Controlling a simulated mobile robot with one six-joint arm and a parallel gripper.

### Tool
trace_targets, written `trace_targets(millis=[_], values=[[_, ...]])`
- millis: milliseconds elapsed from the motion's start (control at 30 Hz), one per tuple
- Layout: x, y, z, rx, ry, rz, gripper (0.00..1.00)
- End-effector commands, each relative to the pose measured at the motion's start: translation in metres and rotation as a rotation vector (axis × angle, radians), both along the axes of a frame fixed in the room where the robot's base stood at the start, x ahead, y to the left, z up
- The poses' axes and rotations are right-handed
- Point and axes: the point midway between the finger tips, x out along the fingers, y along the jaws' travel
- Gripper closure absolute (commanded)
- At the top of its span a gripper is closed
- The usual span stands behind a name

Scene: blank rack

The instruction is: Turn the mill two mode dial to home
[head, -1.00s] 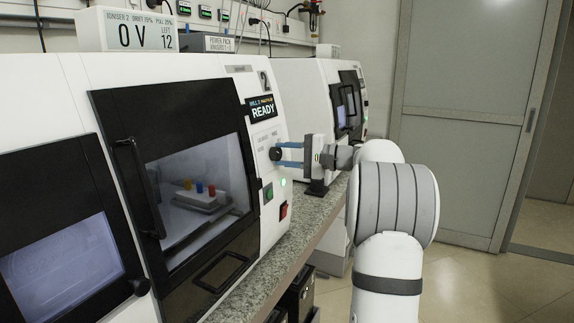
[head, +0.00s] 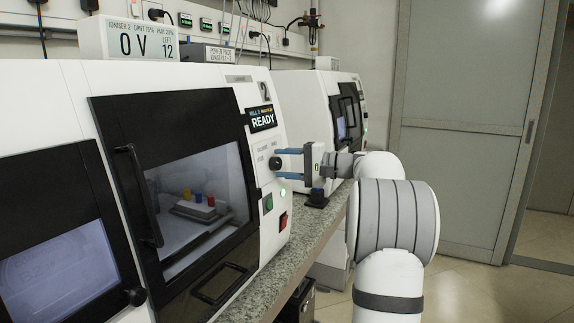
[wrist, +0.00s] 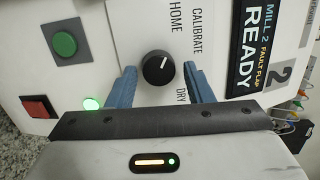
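The mode dial (wrist: 158,68) of mill 2 is a round black knob with a white pointer mark. In the wrist view the mark points up and slightly right, on the side of the HOME (wrist: 177,17) and CALIBRATE (wrist: 197,32) labels. The DRY label (wrist: 181,94) is lower, partly behind a finger. My gripper (wrist: 160,76) has its blue fingers either side of the dial, with narrow gaps showing, so it is open around it. In the head view the dial (head: 275,163) is at my gripper's fingertips (head: 282,163).
Mill 2's screen (head: 262,118) reads READY above the dial. A green button (head: 268,203), a red switch (head: 284,220) and a lit green lamp (head: 283,192) sit below it. Another machine (head: 318,100) stands behind. The floor at right is clear.

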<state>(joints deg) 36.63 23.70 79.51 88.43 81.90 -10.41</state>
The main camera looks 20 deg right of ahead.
Motion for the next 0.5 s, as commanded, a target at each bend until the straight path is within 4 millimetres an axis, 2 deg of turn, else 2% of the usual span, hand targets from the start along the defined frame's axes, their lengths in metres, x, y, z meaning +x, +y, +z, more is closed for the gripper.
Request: trace_targets(millis=[100,333,500], values=[[0.0,0.0,-0.001,0.0,0.001,0.001,0.46],[-0.001,-0.001,-0.001,0.001,0.004,0.0,0.46],[-0.014,-0.016,0.0,0.001,0.003,-0.002,0.46]])
